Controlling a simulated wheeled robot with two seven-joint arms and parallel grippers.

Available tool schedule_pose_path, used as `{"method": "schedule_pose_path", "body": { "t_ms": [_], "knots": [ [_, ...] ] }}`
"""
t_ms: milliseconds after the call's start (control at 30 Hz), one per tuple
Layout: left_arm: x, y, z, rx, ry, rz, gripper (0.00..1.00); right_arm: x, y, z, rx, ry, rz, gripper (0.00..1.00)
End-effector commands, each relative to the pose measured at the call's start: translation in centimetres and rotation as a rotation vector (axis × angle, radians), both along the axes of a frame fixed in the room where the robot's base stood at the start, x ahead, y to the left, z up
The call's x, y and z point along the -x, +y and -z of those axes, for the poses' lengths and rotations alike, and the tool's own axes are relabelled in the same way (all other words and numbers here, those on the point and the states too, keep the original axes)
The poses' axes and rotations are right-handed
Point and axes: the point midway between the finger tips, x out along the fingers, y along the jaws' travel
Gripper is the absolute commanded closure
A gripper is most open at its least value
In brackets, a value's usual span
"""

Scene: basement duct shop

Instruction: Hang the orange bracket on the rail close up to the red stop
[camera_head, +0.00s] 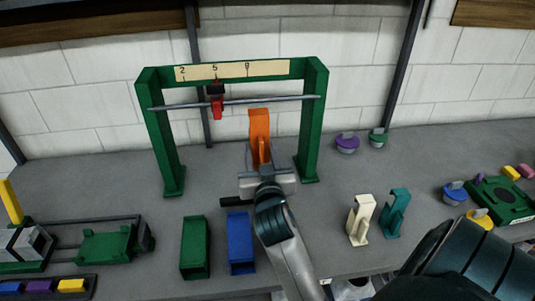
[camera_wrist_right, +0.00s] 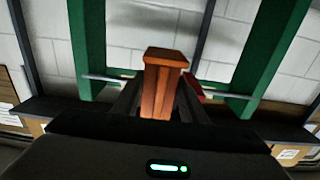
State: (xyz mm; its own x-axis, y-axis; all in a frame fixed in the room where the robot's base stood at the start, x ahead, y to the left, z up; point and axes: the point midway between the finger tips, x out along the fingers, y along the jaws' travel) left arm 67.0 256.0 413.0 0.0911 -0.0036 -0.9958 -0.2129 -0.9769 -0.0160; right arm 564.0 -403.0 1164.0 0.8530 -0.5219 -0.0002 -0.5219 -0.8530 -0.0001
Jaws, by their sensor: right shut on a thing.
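The orange bracket (camera_head: 259,128) is upright in my right gripper (camera_head: 266,178), which is shut on its lower part. It also shows in the wrist view (camera_wrist_right: 160,85) between the dark fingers (camera_wrist_right: 157,108). In the head view its top is just below the silver rail (camera_head: 285,99), right of the red stop (camera_head: 217,107); I cannot tell whether it touches the rail. The rail spans the green frame (camera_head: 313,120). The red stop hangs on the rail left of its middle, with a gap to the bracket. In the wrist view, the red stop (camera_wrist_right: 193,87) is partly hidden. My left gripper is not seen.
A numbered scale strip (camera_head: 232,70) tops the frame. Green (camera_head: 195,248) and blue (camera_head: 240,243) blocks stand in front. Cream (camera_head: 360,220) and teal (camera_head: 395,213) brackets stand to the right. Purple-based (camera_head: 347,144) and green-based (camera_head: 378,138) knobs sit behind them. A green fixture (camera_head: 106,244) is at left.

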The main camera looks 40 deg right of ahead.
Motion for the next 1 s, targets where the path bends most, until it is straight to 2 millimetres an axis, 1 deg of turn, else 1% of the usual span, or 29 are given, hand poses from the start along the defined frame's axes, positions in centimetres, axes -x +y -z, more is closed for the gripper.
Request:
{"method": "schedule_pose_path", "body": {
  "t_ms": [767,1000],
  "knots": [
    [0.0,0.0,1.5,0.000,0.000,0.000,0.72,-4.1,3.2,0.0,-0.001,-0.002,0.000,0.89],
    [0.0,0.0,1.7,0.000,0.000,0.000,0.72,-5.4,2.4,0.0,0.001,-0.002,0.000,0.89]
  ]
}}
